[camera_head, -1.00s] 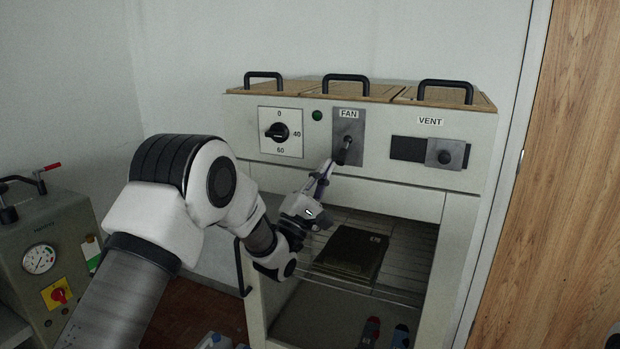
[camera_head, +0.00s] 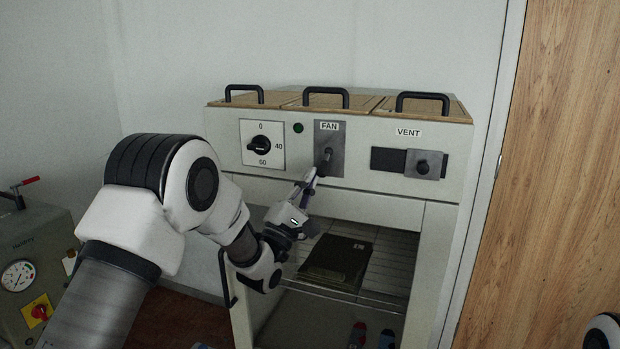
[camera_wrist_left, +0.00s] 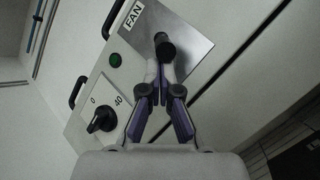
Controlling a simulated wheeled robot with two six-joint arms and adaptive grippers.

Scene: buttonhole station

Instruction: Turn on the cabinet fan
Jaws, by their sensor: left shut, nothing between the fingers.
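The fan switch (camera_head: 326,159) is a dark toggle lever on a grey metal plate under the FAN label, on the cabinet's front panel. In the head view it appears to point outward and down. My left gripper (camera_head: 309,178) is shut and empty, just below and left of the lever. In the left wrist view, the shut fingertips (camera_wrist_left: 160,72) lie close beneath the lever's black tip (camera_wrist_left: 165,46); I cannot tell whether they touch. A green lamp (camera_head: 298,128) sits left of the plate; whether it is lit is unclear. My right gripper is out of view.
A rotary dial (camera_head: 261,146) is left of the switch and a vent slider (camera_head: 424,167) is right. Black handles line the cabinet top. Below, an open bay holds a dark slab (camera_head: 336,262) on a wire rack. A gauge unit (camera_head: 30,255) stands left.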

